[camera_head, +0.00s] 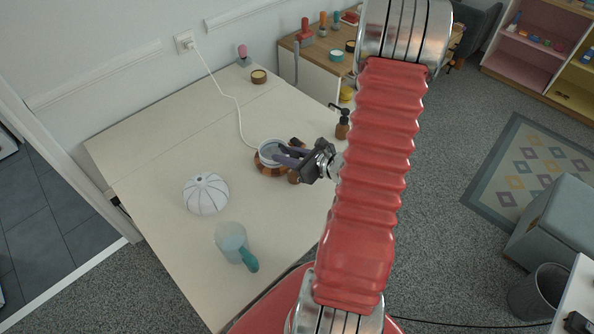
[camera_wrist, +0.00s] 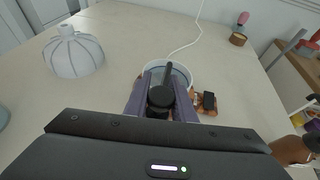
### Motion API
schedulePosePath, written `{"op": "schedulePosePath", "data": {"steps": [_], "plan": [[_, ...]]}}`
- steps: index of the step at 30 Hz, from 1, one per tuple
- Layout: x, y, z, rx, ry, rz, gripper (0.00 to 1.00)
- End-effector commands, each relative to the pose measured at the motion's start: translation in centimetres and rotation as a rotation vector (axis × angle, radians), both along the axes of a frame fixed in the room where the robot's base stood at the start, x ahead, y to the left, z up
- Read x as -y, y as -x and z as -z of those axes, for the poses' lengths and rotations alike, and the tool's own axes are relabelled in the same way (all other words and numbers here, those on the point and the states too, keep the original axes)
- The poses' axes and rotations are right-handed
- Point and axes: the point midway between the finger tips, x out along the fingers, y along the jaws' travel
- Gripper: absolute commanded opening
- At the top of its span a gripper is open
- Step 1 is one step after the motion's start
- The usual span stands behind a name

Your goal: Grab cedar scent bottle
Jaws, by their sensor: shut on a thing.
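My gripper (camera_head: 285,156) has its two purple-grey fingers closed around a dark thing beside a corded, white-rimmed round dish on a brown base (camera_head: 264,167). In the wrist view, a black rounded cap with a narrow dark stem (camera_wrist: 160,98) sits between the fingers (camera_wrist: 162,88); it looks like a small bottle. Its body is mostly hidden, and no label is readable to confirm cedar. Another small amber bottle with a black cap (camera_wrist: 208,102) lies just right of the fingers. In the head view, a small brown bottle (camera_head: 293,177) shows just below the gripper.
An amber pump bottle (camera_head: 342,128) stands near the right edge. A white cord (camera_head: 222,88) runs to the wall socket. The table's left part is clear.

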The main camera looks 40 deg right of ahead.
Motion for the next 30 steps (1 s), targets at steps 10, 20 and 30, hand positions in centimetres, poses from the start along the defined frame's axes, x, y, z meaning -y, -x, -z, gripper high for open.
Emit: {"op": "schedulePosePath", "data": {"steps": [10,20,30], "plan": [[0.0,0.0,0.0,0.000,0.000,0.000,0.00],[0.0,0.0,-0.4,0.000,0.001,0.000,0.00],[0.0,0.0,-2.1,0.001,0.002,-0.001,0.00]]}}
